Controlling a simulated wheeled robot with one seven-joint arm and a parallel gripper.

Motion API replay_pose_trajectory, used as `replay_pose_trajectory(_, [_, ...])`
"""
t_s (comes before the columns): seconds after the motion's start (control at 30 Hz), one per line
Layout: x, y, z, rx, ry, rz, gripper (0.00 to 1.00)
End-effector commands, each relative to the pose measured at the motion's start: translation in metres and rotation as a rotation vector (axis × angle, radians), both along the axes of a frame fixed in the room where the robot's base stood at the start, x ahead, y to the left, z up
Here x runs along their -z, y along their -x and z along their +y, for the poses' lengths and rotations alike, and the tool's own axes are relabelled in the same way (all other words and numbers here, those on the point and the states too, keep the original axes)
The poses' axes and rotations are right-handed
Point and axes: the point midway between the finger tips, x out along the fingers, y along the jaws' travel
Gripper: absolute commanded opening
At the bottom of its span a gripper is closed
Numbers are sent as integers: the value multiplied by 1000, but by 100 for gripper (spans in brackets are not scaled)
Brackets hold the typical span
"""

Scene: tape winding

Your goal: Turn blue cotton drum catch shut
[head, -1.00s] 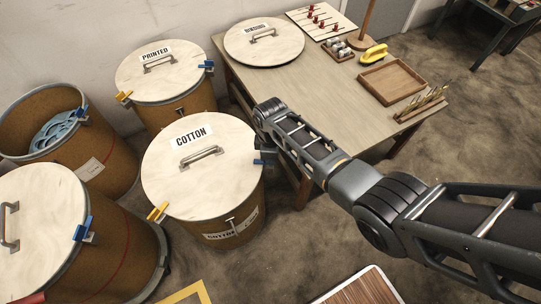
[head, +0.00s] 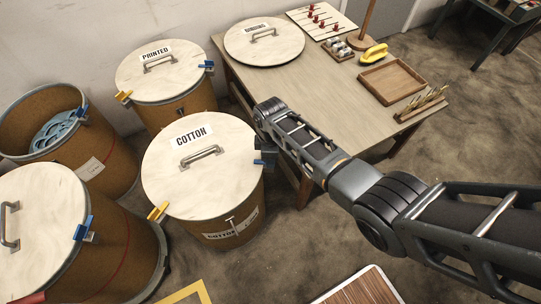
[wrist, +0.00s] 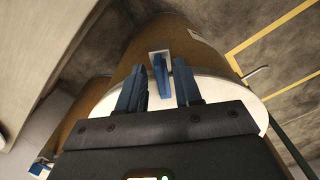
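The cotton drum (head: 215,205) stands in the middle of the head view, its round pale lid (head: 165,165) in place with a COTTON label. Its blue catch (head: 258,162) is at the right rim, partly hidden by my gripper (head: 268,152). In the wrist view the blue catch (wrist: 161,78) stands out at the rim in front of a pale plate. My gripper (wrist: 157,85) has its two dark blue fingers apart, one on each side of the catch, with gaps visible. A yellow catch (head: 158,211) is on the drum's front left rim.
A printed drum (head: 165,85) stands behind, with an open drum (head: 60,140) and another lidded drum (head: 110,245) to the left. A wooden table (head: 320,85) with a loose lid, tray (head: 391,82) and tools is close on the right.

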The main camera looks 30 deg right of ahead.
Motion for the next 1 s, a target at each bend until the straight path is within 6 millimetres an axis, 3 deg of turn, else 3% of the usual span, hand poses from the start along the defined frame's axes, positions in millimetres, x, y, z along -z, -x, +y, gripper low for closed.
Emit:
replay_pose_trajectory(0.27, [-9,0,0,1,0,-1,34])
replay_pose_trajectory(0.7, [-71,0,0,0,0,-1,34])
replay_pose_trajectory(1.0, [-78,0,0,0,-1,1,34])
